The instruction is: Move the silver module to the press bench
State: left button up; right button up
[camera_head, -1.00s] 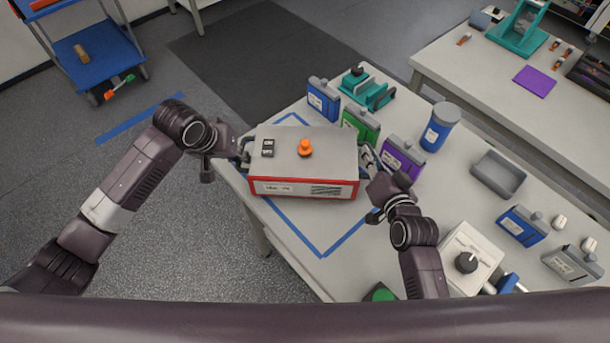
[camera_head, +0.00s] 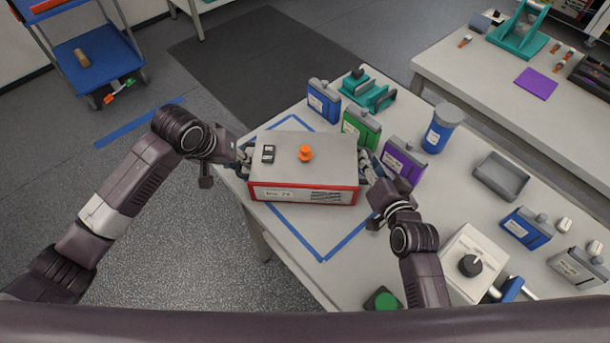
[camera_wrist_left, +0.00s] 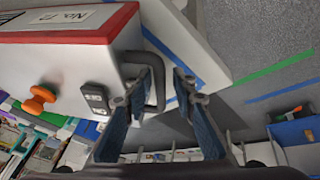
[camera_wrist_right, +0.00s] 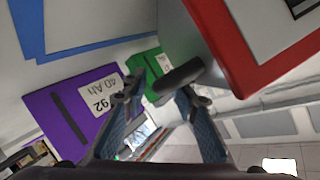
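The silver module (camera_head: 325,155) is a grey box with red edging, an orange knob and two black switches on top. It sits over the blue tape outline on the near table. My left gripper (camera_head: 243,158) is at its left side; in the left wrist view the open fingers (camera_wrist_left: 165,85) straddle a bar of the grey side handle (camera_wrist_left: 157,75). My right gripper (camera_head: 368,165) is at its right side; in the right wrist view the open fingers (camera_wrist_right: 158,95) are around the end of a dark handle (camera_wrist_right: 180,77). The far bench (camera_head: 465,75) carries a teal press (camera_head: 517,38).
Blue (camera_head: 322,102), green (camera_head: 362,127) and purple (camera_head: 402,160) battery packs stand close behind and right of the module. A grey tray (camera_head: 501,177), a blue canister (camera_head: 440,128) and a dial box (camera_head: 472,262) crowd the table's right. A blue cart (camera_head: 95,65) stands far left.

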jog(key=shift+s, duration=0.1)
pick_arm(q)
jog(key=v, duration=0.7)
jog(key=shift+r, duration=0.3)
pick_arm(e)
jog(key=v, duration=1.2)
pick_arm(q)
jog(key=shift+s+a, duration=0.1)
